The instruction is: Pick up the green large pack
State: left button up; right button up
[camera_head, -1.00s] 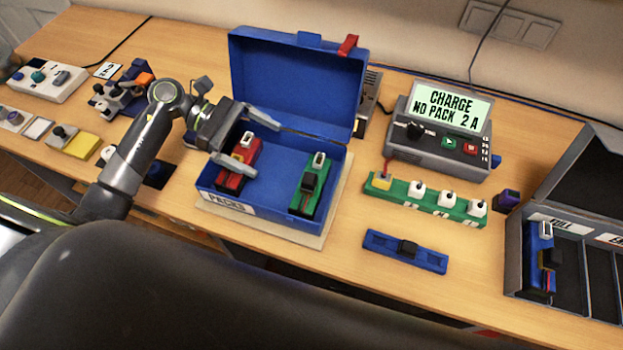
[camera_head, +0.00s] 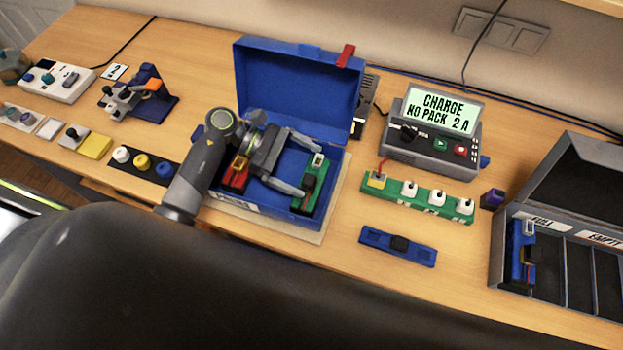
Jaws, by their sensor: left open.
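The green pack (camera_head: 308,199) stands in the right part of the open blue box (camera_head: 335,172), with a black middle and a white connector on top. A red pack (camera_head: 236,176) is in the left part of the same box, partly hidden by my arm. My left gripper (camera_head: 312,168) is open over the box, its fingers pointing right. Its fingertips are close to the green pack, one on the far side and one on the near side. I cannot tell whether they touch it. My right gripper is not in view.
The box's raised lid (camera_head: 295,88) stands behind the gripper.

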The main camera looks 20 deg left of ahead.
pick_arm(q)
jog(key=shift+d+f, duration=0.1)
jog(key=c, duration=1.7)
jog(key=shift+r, duration=0.2)
